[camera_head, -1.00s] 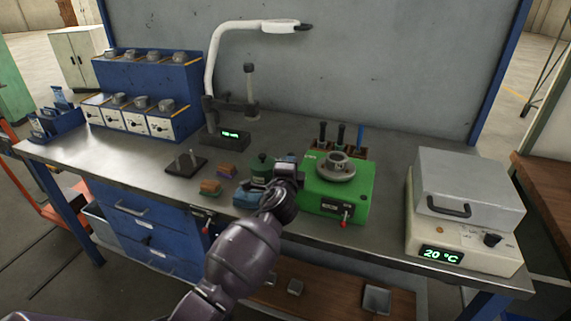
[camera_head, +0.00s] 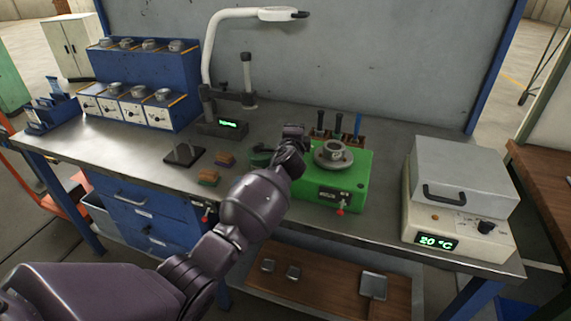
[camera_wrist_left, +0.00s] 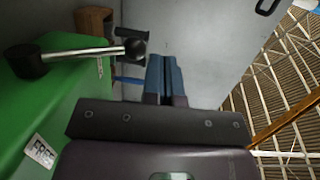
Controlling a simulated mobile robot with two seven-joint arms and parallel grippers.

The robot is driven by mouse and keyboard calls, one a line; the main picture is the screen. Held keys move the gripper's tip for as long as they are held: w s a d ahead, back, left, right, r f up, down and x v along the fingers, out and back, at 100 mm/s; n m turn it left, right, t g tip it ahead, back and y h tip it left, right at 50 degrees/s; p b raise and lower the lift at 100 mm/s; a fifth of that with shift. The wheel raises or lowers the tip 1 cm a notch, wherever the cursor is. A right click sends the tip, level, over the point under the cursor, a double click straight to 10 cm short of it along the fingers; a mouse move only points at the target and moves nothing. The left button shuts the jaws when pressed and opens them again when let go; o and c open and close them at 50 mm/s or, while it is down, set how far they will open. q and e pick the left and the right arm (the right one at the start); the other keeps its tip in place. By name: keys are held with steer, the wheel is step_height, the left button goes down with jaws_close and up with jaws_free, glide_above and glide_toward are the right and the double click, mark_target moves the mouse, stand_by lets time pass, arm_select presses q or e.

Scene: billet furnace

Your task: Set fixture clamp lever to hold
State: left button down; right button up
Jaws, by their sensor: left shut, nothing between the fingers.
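The green fixture (camera_head: 330,188) with a round grey clamp on top stands on the bench. In the left wrist view the fixture (camera_wrist_left: 60,105) fills the left side and carries a metal lever (camera_wrist_left: 85,53) with a black hub and a black ball end. A "FREE" label (camera_wrist_left: 40,152) is on the green surface below the hub. My left gripper (camera_head: 293,132) is over the fixture's left rear part, hiding the lever in the head view. Its blue fingers (camera_wrist_left: 164,75) are shut and empty, just right of the ball, with no clear contact. My right gripper is not in view.
A grey-lidded heater (camera_head: 460,185) reading 20 °C is at right.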

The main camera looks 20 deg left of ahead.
arm_select(q)
steer(key=shift+w+f+b, duration=0.2)
steer(key=shift+w+b, duration=0.4)
steer(key=shift+w, duration=0.45)
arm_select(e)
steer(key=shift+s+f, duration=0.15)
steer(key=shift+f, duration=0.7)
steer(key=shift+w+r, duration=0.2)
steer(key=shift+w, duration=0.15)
arm_select(q)
steer(key=shift+r, duration=0.15)
